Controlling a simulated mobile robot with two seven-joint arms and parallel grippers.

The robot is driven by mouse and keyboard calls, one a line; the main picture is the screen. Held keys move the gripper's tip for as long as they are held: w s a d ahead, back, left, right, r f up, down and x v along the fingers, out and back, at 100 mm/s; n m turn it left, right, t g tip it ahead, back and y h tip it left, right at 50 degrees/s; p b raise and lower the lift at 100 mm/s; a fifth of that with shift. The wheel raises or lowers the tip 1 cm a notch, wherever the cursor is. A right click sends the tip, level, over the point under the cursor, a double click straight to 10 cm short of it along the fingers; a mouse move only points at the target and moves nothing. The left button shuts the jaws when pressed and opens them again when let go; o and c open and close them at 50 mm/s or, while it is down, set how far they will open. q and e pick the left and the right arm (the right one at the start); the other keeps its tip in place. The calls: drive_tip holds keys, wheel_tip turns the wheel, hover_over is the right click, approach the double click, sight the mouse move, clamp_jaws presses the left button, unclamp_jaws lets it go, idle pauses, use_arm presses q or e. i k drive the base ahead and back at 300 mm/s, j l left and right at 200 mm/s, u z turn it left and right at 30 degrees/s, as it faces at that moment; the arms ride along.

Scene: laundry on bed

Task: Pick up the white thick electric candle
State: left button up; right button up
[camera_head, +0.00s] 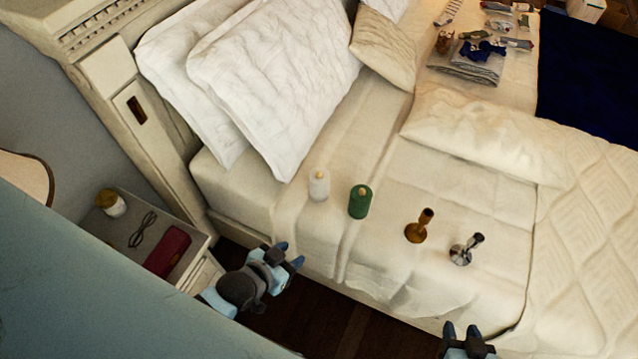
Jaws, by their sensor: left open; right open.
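The white thick electric candle (319,185) stands upright on the white sheet of the bed (385,265), near the bed's front edge and in front of the pillows. My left gripper (290,254) is open and empty, below and left of the white candle, by the bed's edge. My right gripper (460,331) is open and empty at the bottom edge of the picture, far to the right of the white candle. Nothing hides the white candle.
A nightstand (128,211) at left holds a jar (111,203), glasses (142,229) and a red case (168,251). White pillows (277,85) lie behind. Folded clothes and small items lie at the back right.

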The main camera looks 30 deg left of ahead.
sight(318, 189)
drive_tip(key=l, duration=0.2)
drive_tip(key=i+l+u, duration=0.1)
drive_tip(key=l+u, duration=0.45)
drive_tip(key=u, duration=1.7)
